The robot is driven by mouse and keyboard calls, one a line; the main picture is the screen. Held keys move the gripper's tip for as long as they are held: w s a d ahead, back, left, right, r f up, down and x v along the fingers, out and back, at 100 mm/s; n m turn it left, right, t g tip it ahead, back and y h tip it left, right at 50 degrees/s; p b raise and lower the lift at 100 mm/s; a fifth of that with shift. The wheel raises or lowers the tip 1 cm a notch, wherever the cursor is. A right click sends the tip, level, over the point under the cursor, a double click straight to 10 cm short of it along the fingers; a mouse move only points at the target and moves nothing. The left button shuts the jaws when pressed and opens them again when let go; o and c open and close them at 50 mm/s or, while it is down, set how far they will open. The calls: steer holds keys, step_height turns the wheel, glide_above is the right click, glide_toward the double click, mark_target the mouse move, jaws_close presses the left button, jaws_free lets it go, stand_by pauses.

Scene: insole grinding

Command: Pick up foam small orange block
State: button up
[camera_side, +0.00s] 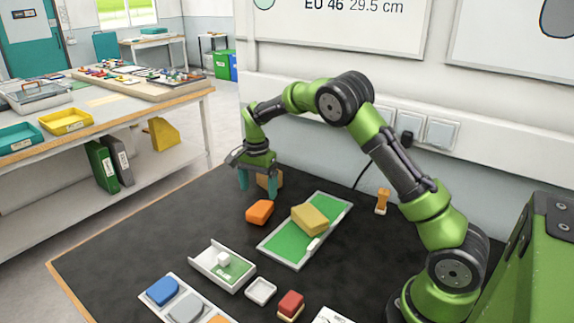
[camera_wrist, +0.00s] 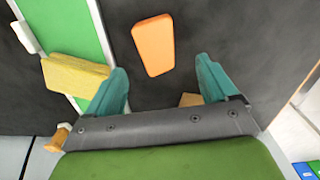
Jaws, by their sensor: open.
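An orange block (camera_side: 259,212) with rounded edges lies on the dark mat. It also shows in the wrist view (camera_wrist: 153,45), top centre, ahead of the fingertips. My gripper (camera_side: 257,193) points down behind the orange block in the side view, with its teal fingers apart. In the wrist view my gripper (camera_wrist: 161,76) has nothing held between its fingers, and the orange block is apart from both. A tan block (camera_side: 270,181) stands behind the fingers, partly hidden by them. Only a corner of a tan piece (camera_wrist: 190,100) shows between the fingers in the wrist view.
A yellow block (camera_side: 310,219) rests on a green-floored tray (camera_side: 287,247) to the right. In front are a white tray (camera_side: 208,263), a small white dish (camera_side: 261,291), a red-topped block (camera_side: 291,304) and a blue pad (camera_side: 163,291). Dark mat left of the orange block is clear.

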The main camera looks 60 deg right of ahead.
mark_target(261, 207)
steer(key=shift+s+f, duration=0.15)
steer(key=shift+f, duration=1.35)
steer(key=shift+s+f, duration=0.1)
steer(key=shift+f, duration=1.4)
steer(key=c, duration=1.1)
